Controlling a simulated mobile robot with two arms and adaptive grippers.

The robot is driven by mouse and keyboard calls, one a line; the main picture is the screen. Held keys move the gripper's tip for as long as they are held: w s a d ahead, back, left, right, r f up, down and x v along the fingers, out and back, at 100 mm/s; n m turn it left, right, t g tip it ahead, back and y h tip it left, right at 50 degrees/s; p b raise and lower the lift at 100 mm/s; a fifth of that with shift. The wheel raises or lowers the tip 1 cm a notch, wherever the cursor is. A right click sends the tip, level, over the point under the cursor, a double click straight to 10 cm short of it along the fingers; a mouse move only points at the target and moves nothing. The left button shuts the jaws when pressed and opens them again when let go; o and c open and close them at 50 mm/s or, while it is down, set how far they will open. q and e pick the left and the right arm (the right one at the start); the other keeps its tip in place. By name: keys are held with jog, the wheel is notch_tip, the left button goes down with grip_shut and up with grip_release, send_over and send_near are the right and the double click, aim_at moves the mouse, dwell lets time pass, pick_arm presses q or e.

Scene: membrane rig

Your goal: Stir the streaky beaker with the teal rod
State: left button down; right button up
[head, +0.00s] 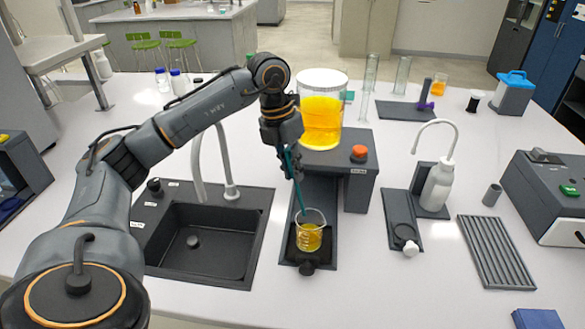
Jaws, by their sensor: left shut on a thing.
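The beaker (309,237) stands upright on a dark platform in front of the membrane rig and holds yellow liquid; streaks in it are too small to make out. My left gripper (287,147) is shut on the teal rod (297,187) and holds it steeply, slightly tilted, above the beaker. The rod's lower end is at the beaker's rim; I cannot tell whether it reaches into the liquid. The gripper's fingers are partly hidden by its own body. My right gripper is not in view.
A large tank of yellow liquid (321,122) stands on the rig just behind the gripper, with an orange knob (359,152) beside it. A sink (203,240) lies left of the beaker. A wash bottle (438,185) and a ridged rack (497,252) stand to the right.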

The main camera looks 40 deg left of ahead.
pick_arm(q)
jog(key=shift+r+p, duration=0.5)
jog(key=shift+r, duration=0.1)
jog(key=p+v, duration=0.3)
jog(key=v, duration=0.1)
jog(key=shift+w+d, duration=0.2)
jog(key=shift+d, duration=0.15)
dwell(0.3)
